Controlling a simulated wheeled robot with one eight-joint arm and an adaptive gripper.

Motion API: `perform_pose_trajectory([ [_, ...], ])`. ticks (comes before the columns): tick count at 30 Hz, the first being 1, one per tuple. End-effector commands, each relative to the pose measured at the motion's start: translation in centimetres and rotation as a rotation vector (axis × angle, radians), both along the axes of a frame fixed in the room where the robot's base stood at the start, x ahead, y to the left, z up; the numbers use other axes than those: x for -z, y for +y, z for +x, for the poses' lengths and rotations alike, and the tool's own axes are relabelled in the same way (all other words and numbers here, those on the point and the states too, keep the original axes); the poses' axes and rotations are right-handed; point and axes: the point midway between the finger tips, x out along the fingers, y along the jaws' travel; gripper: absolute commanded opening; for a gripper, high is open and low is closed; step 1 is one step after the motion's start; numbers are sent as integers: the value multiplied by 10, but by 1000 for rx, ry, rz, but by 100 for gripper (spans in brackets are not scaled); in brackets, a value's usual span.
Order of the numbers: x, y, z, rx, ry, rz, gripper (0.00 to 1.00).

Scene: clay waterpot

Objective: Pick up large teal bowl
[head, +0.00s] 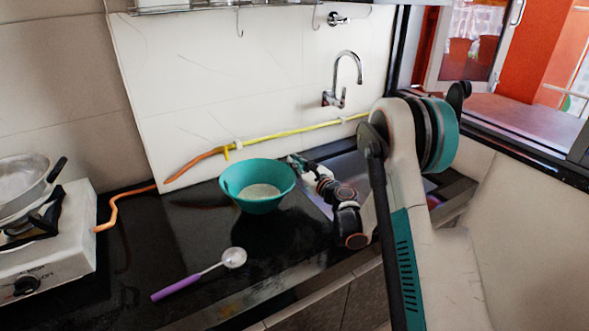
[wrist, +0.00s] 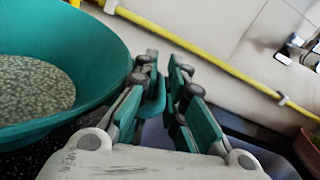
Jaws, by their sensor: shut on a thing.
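The large teal bowl (head: 258,204) is upright at the middle of the black counter in the head view, with a pale speckled patch at its inside bottom. I cannot tell whether its base touches the counter. In the wrist view the bowl (wrist: 98,52) fills the left side. My gripper (head: 296,163) is at the bowl's right rim, and it also shows in the wrist view (wrist: 165,72). It is shut on the bowl at the rim. The exact contact is partly hidden by the fingers.
A purple-handled ladle (head: 190,286) lies on the counter in front of the bowl. A white stove (head: 45,245) with a metal pan (head: 22,180) stands at left. A yellow pipe (head: 285,133) runs along the wall behind. A tap (head: 345,80) is above the sink at right.

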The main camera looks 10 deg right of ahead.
Motion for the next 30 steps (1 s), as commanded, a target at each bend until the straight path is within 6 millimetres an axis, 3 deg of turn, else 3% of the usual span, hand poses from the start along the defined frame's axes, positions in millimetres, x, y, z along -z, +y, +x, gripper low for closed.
perform_pose_trajectory([
  [9,-89,0,0,0,0,1,0],
  [15,-136,0,0,0,0,1,0],
  [21,-164,0,1,0,0,1,0],
  [25,-171,2,-4,15,0,1,0],
  [30,-171,8,-31,123,-1,0,0],
])
